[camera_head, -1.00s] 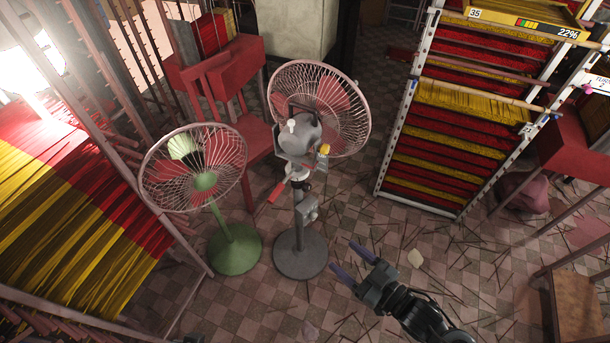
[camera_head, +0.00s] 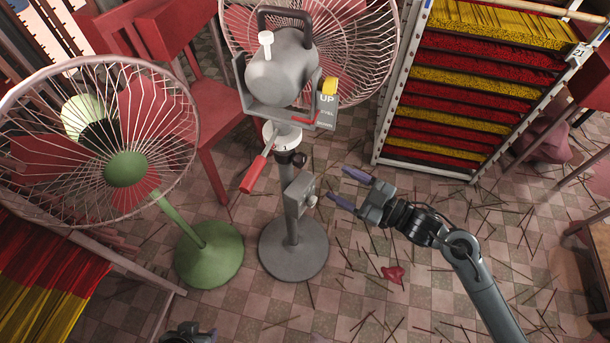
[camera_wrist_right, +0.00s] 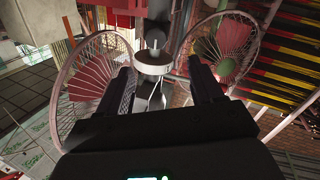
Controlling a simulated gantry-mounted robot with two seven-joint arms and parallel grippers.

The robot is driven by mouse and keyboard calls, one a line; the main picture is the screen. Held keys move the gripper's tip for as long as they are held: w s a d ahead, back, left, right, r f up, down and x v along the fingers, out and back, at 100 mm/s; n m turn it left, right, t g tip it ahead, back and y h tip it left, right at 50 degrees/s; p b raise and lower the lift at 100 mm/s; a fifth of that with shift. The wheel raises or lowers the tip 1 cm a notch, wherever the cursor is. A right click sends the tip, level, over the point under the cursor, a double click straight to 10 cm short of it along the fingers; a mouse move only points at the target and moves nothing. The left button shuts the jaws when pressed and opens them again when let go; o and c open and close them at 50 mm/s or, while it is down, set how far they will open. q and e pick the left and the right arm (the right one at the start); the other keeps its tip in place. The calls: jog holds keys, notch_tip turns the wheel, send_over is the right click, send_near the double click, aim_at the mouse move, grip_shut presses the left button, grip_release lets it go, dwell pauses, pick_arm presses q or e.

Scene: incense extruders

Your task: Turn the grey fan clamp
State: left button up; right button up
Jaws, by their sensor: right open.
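The grey fan (camera_head: 283,75) stands upright on a round grey base (camera_head: 293,249), with a grey motor housing and a tilt bracket marked "UP". Below the bracket, a pale collar (camera_head: 283,138) rings its post, and a clamp lever with a red grip (camera_head: 256,172) points down-left. My right gripper (camera_head: 338,184) is open and empty, to the right of the post and apart from it, fingers pointing left. In the right wrist view the pale collar (camera_wrist_right: 154,62) shows beyond and between the open fingers (camera_wrist_right: 163,80). My left gripper (camera_head: 190,334) barely shows at the bottom edge; its jaws are unclear.
A green fan (camera_head: 126,169) stands close on the left, its base near the grey one. A red chair (camera_head: 220,125) is behind. A rack of red and yellow incense (camera_head: 470,95) stands at the right. Loose sticks lie on the checkered floor.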

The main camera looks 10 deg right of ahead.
aim_at(303, 162)
jog(key=b+x, duration=0.2)
jog(key=x, duration=0.3)
jog(key=b+x, duration=0.3)
jog(key=x, duration=0.2)
jog(key=shift+w+f, duration=0.1)
jog(key=shift+w, duration=0.35)
pick_arm(q)
jog(key=shift+s+x, duration=0.2)
jog(key=shift+x, duration=1.25)
jog(key=shift+s+x, duration=0.2)
jog(key=shift+x, duration=1.2)
pick_arm(e)
jog(key=shift+w+a, duration=0.35)
jog(key=shift+a, duration=0.1)
pick_arm(q)
jog(key=shift+a+f, duration=0.1)
jog(key=shift+a, duration=0.05)
pick_arm(e)
jog(key=c, duration=1.1)
jog(key=shift+o, duration=0.2)
